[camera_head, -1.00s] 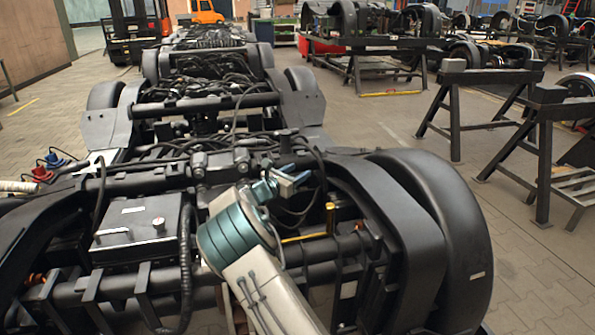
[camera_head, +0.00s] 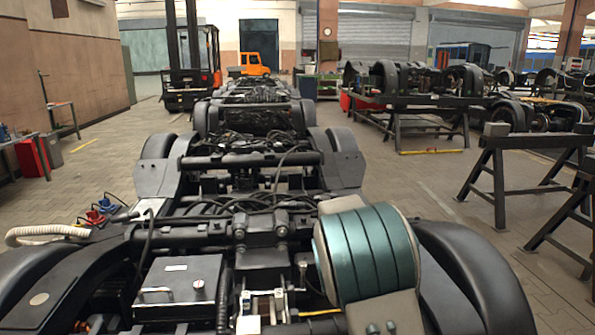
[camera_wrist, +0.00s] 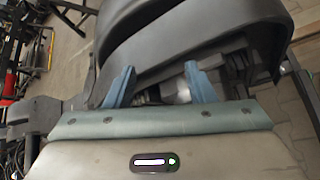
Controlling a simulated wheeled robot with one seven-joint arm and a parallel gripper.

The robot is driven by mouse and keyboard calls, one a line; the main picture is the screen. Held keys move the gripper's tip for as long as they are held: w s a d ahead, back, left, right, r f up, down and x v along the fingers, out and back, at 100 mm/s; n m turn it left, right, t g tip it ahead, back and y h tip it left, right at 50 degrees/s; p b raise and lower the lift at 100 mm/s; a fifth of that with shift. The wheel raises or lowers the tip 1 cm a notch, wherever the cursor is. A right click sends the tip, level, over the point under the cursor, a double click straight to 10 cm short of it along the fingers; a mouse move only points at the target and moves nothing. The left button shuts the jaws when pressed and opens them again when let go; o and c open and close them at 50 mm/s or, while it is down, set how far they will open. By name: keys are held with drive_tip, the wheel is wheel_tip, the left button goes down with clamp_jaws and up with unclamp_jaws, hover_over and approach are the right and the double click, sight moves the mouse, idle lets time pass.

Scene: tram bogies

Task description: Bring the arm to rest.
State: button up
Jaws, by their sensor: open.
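My gripper (camera_wrist: 160,74) shows in the wrist view with its two blue fingers spread apart and nothing between them. Beyond the fingers is a dark curved wheel cover (camera_wrist: 190,35) and some metal parts of a bogie. In the head view my arm (camera_head: 368,252), a teal ribbed joint on a pale link, is folded up at the lower right over the bogie's front. My gripper cannot be made out in the head view. The near bogie (camera_head: 245,225) stretches away from me down the middle.
A black box with a handle (camera_head: 178,285) sits on the bogie's front left. A black fender (camera_head: 478,275) is close right of my arm. Black trestles (camera_head: 500,180) stand further right. An orange vehicle (camera_head: 254,64) and a forklift (camera_head: 190,75) are far back.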

drive_tip(key=s+a+r+m+y+p, duration=0.3)
drive_tip(key=s+r+m+p, duration=0.1)
drive_tip(key=s, duration=0.7)
drive_tip(key=s+a+r+m+g+y+p, duration=0.1)
drive_tip(key=s+a+r+m+y+p, duration=0.2)
drive_tip(key=s, duration=0.9)
drive_tip(key=s+a+r+m+y+p, duration=0.3)
drive_tip(key=s+r+m+p, duration=0.4)
drive_tip(key=s, duration=0.5)
drive_tip(key=shift+r+m+y, duration=0.6)
drive_tip(key=shift+r+y, duration=0.2)
drive_tip(key=shift+r, duration=0.1)
